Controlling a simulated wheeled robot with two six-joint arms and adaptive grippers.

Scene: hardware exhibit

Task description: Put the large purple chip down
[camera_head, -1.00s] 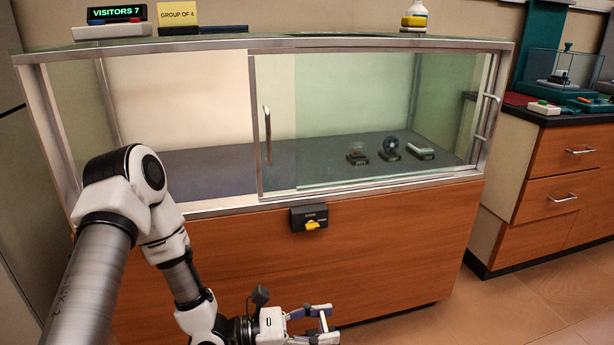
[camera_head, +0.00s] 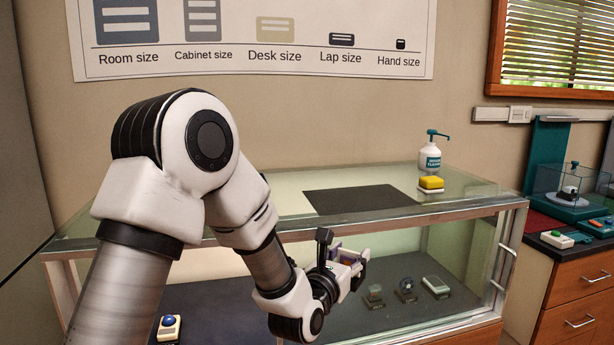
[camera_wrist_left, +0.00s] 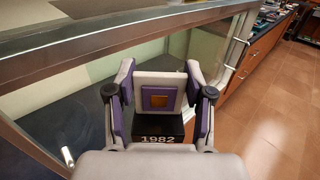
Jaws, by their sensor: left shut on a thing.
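My left gripper (camera_head: 350,262) is in front of the display case in the head view, with its arm coming in from the left. In the left wrist view its purple-padded fingers (camera_wrist_left: 159,93) are shut on the large purple chip (camera_wrist_left: 159,104). My right gripper is not in view.
The glass-topped case (camera_head: 240,222) has a dark mat (camera_head: 365,199) on top, with a yellow sponge (camera_head: 431,182) and pump bottle (camera_head: 430,160) at right. Small exhibits (camera_head: 406,290) stand inside. A wooden counter (camera_head: 570,295) is at the right.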

